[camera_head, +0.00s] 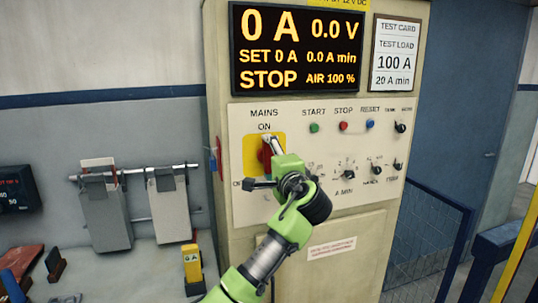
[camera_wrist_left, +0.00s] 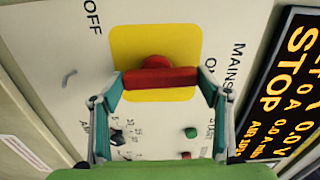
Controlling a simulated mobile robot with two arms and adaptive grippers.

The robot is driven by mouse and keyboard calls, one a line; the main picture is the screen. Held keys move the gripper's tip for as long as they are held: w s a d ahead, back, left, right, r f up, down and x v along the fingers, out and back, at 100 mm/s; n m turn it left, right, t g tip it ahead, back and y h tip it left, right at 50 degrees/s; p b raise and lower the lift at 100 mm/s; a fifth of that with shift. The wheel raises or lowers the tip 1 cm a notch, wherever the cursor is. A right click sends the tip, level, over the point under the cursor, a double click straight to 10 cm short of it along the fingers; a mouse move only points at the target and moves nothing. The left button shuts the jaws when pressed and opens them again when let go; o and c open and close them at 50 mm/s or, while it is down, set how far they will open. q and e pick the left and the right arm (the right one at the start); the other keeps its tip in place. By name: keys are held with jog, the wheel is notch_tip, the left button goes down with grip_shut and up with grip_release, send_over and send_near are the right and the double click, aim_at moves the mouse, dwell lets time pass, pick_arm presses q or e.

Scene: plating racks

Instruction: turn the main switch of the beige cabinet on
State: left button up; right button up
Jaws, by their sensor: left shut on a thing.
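The beige cabinet (camera_head: 418,60) stands in the middle of the head view. Its main switch is a red handle (camera_head: 265,158) on a yellow plate (camera_head: 250,150), below the words MAINS and ON. My left gripper (camera_head: 268,163) is at the switch and partly hides it. In the left wrist view, the red handle (camera_wrist_left: 160,81) lies between the two fingers, and the gripper (camera_wrist_left: 160,92) is shut on it. The handle's bar lies roughly up and down on the panel, one end towards ON. OFF is to the lower left of the plate. My right gripper is not in view.
The display (camera_head: 298,50) shows 0 A, 0.0 V and STOP. Green, red and blue buttons (camera_head: 343,126) and several knobs (camera_head: 347,174) are right of the switch. A bench with hanging plates (camera_head: 170,208) and a yellow meter (camera_head: 192,265) is at left; a blue railing (camera_head: 440,205) is at right.

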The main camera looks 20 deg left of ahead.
pick_arm(q)
jog(key=shift+m, duration=0.4)
jog(key=o, duration=1.1)
jog(key=v, duration=1.2)
jog(key=shift+w+f, duration=0.1)
